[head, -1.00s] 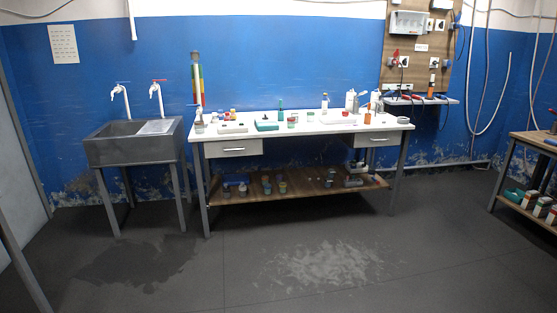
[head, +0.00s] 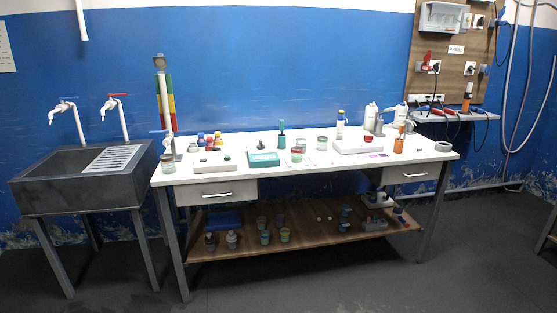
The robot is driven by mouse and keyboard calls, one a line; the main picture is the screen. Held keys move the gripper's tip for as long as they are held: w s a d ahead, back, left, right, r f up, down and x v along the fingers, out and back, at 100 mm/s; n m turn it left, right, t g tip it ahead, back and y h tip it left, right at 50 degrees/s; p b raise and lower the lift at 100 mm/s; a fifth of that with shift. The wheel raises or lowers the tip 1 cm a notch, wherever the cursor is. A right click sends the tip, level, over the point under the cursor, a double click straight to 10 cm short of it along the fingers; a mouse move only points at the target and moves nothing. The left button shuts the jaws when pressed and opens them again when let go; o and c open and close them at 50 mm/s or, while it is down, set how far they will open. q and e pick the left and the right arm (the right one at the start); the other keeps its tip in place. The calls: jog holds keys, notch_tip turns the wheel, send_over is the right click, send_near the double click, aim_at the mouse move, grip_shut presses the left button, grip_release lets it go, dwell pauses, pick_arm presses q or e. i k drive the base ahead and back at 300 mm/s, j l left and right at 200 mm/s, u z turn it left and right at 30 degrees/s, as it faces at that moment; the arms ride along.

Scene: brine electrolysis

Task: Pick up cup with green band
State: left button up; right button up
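Several small cups stand on the white-topped table. A clear cup with a green band (head: 322,143) stands near the middle of the tabletop. Another cup (head: 296,155), closer to the front edge, shows reddish and greenish colour, too small to tell exactly. A cup with a reddish band (head: 167,163) stands at the table's left front corner. Greenish cups (head: 284,235) also stand on the lower shelf. Neither of my grippers is in view.
The white table (head: 400,166) has drawers and a wooden lower shelf (head: 330,240). A teal device (head: 263,158), bottles and a white tray (head: 357,146) share the top. A dark sink (head: 80,185) stands left. The floor in front is clear.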

aim_at(322, 142)
jog(key=i, duration=2)
